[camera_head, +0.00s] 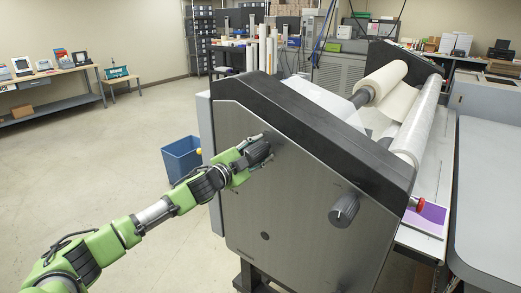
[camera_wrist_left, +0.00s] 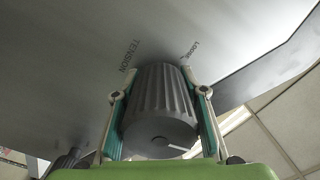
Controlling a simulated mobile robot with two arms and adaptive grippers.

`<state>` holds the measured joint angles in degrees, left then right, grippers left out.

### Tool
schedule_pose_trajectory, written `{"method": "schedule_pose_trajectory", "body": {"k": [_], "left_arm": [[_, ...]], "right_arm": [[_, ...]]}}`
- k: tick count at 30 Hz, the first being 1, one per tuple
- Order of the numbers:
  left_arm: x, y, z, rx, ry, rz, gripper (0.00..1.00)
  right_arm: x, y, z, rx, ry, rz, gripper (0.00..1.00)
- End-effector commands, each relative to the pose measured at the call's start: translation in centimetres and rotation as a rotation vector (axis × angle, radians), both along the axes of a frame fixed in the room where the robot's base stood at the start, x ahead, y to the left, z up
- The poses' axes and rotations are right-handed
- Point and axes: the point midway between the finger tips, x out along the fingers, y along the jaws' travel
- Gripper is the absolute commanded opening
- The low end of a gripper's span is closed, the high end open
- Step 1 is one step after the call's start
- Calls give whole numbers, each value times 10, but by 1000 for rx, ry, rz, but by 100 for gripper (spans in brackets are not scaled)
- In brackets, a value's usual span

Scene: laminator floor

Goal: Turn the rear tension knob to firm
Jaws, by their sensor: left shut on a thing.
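The rear tension knob (camera_wrist_left: 160,110) is dark grey and ribbed, on the side panel (camera_head: 280,205) of the laminator. A white line on its face points right in the left wrist view. The panel is printed with "TENSION" and what looks like "LOOSE" near it; no "firm" mark is readable. My left gripper (camera_head: 252,157) is shut on this knob, one finger on each side. In the head view the gripper partly covers the knob. A second grey knob (camera_head: 345,209) stands free, nearer the front of the same panel. My right gripper is not in view.
A blue bin (camera_head: 182,158) stands on the floor behind my left arm. Rolls of film (camera_head: 420,120) lie across the laminator's top. A grey table (camera_head: 489,200) stands at the right. The floor (camera_head: 90,160) at left is clear up to a workbench (camera_head: 50,108).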

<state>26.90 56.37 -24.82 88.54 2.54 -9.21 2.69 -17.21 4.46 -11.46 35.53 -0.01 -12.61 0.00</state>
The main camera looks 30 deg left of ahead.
Motion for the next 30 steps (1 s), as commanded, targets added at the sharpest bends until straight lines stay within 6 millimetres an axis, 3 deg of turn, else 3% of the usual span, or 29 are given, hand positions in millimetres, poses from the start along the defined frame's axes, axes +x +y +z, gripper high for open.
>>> {"method": "schedule_pose_trajectory", "body": {"k": [21,22,23,30], "left_arm": [[0,0,0,74,-6,0,18],[0,0,0,74,-6,0,48],[0,0,0,74,-6,0,55],[0,0,0,73,-6,0,57]], "right_arm": [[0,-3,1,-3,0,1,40],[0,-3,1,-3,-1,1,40],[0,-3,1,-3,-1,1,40],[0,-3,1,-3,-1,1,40]]}}
